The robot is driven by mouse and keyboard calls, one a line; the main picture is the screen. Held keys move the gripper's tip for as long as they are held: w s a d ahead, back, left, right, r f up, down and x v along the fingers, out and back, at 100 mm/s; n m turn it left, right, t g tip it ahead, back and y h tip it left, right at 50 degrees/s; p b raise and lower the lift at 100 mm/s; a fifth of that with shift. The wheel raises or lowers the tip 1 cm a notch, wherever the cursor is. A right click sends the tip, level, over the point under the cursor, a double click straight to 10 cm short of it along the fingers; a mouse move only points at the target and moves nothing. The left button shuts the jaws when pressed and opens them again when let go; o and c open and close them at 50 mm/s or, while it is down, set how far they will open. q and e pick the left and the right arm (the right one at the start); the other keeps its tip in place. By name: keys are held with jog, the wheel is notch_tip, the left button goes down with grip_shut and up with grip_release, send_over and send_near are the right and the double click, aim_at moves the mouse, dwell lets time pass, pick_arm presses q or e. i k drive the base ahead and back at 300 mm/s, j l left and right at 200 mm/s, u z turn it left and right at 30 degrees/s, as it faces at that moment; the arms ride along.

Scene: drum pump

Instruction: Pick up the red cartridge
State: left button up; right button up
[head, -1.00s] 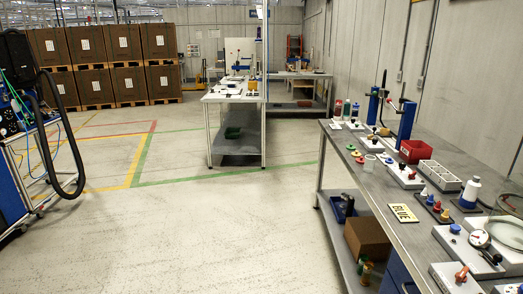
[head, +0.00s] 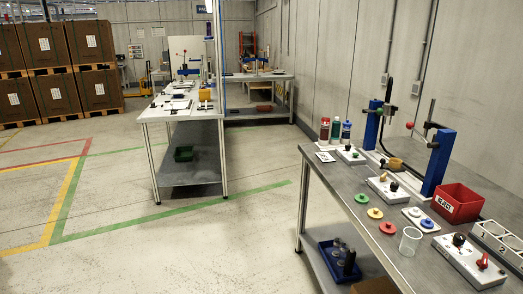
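Three upright cylinders stand together at the far left end of the right-hand workbench (head: 335,172). The leftmost is red with a pale band, and I take it for the red cartridge (head: 324,131). Neither of my grippers is in view.
A blue press frame (head: 437,162), a red bin (head: 458,204), colored discs (head: 375,213), a clear cup (head: 410,241) and control boxes stand on the bench. Another workbench (head: 180,112) is further back. The floor (head: 190,245) left of the bench is clear.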

aim_at(325, 122)
jog(key=i+j+z, duration=0.25)
jog(key=i+z, duration=0.15)
jog(key=i, duration=0.15)
jog(key=i+j+z, duration=0.4)
jog(key=i+u, duration=0.4)
jog(key=i, duration=0.3)
